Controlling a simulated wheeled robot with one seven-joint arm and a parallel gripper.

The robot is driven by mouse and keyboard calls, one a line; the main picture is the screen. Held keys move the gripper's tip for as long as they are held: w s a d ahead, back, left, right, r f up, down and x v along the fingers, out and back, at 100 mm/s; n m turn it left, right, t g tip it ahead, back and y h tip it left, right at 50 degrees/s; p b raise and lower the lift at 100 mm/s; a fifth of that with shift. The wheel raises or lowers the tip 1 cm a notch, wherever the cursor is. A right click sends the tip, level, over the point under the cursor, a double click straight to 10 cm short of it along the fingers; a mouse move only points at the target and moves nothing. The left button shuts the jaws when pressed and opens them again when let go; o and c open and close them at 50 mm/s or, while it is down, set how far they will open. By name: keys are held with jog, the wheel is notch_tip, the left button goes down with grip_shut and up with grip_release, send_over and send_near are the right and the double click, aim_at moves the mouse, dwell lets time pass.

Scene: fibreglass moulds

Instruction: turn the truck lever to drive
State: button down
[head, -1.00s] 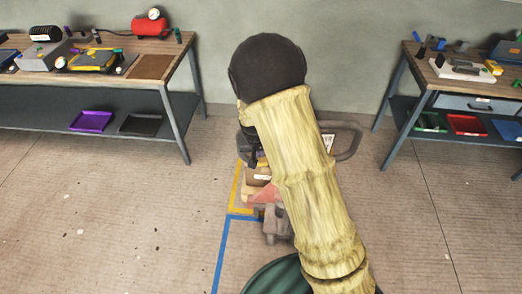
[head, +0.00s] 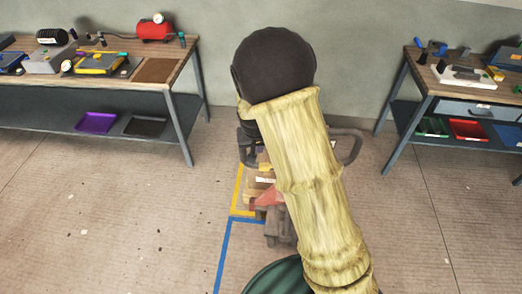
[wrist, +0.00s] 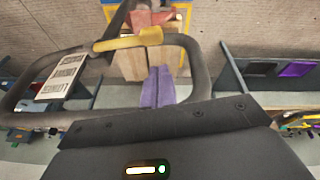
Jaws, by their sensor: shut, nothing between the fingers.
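The truck's dark handle loop (wrist: 203,75) fills the upper wrist view; its right side also shows in the head view (head: 352,148). A yellow lever (wrist: 130,43) crosses the loop's far bar. A white label (wrist: 68,75) with upside-down print sits at the loop's left. My gripper (wrist: 157,72) has purple fingers, shut and empty, pointing into the loop's opening. The lever is beyond and slightly left of the fingertips, with a gap in the picture; depth is unclear. In the head view my arm hides the gripper and most of the handle. The truck's red body (head: 268,198) shows low.
Cardboard-coloured boxes (head: 258,184) lie by the truck, inside yellow and blue floor lines. A workbench (head: 155,72) stands at the left and another (head: 430,88) at the right. The floor on both sides is open.

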notch_tip(320, 180, up, 7)
jog(key=s+a+b, duration=0.2)
jog(key=shift+a+r, duration=0.2)
jog(key=shift+a, duration=0.05)
jog(key=shift+d, duration=0.1)
jog(key=s+d+f, duration=0.1)
jog(key=s+d, duration=1.2)
jog(key=s, duration=0.4)
jog(key=shift+s+g+y, duration=0.3)
jog(key=shift+s+y, duration=0.05)
jog(key=shift+y, duration=0.05)
